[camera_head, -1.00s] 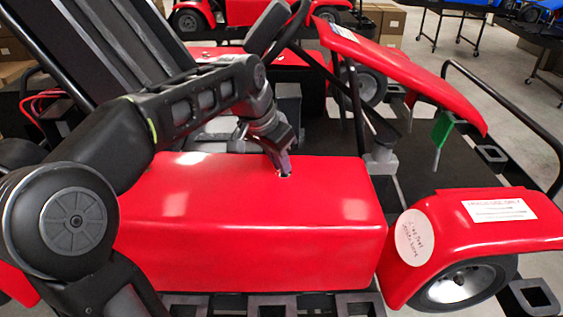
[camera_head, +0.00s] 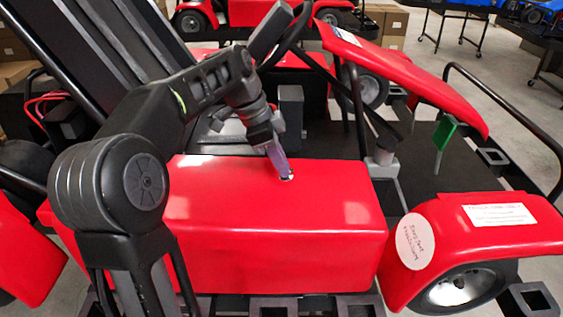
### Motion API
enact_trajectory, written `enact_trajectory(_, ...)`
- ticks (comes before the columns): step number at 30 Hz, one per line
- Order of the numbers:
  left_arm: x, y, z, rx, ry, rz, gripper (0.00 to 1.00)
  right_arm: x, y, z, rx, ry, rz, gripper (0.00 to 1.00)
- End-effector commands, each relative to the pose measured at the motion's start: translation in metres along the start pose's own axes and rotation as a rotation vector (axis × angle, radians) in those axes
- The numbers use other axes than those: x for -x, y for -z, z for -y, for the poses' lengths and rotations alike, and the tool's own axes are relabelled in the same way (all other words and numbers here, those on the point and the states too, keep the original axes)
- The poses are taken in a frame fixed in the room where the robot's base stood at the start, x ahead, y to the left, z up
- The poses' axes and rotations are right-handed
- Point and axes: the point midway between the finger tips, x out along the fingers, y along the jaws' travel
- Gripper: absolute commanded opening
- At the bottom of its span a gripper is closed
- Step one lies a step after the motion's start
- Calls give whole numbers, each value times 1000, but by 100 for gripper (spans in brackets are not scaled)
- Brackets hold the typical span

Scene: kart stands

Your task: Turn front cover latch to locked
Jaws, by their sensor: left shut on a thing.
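The red front cover (camera_head: 270,245) is a long boxy side panel of the kart, in the middle of the view. The latch (camera_head: 287,177) is a small pale spot on its top face, mostly hidden by my fingertips. My left gripper (camera_head: 281,168) points down at it from above, and its fingers are close together on the latch. Which way the latch is turned is too small to tell. My right gripper is not in view.
A steering wheel (camera_head: 290,35) and a grey box (camera_head: 291,108) stand behind my gripper. A red fender (camera_head: 470,225) with a round paper label (camera_head: 415,241) is at the right. A black rail (camera_head: 510,125) runs along the far right.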

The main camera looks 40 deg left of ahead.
Motion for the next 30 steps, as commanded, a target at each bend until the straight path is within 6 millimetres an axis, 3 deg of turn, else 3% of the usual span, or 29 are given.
enact_trajectory(15, 1, 0, 1, -29, -9, 1, 0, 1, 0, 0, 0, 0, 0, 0)
enact_trajectory(16, 1, 0, 1, -29, -9, 1, 11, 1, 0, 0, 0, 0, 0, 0)
enact_trajectory(23, 0, 0, 1, -28, -10, 1, 29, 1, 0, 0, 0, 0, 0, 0)
enact_trajectory(30, 0, 0, 0, -27, -10, 1, 31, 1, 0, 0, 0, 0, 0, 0)
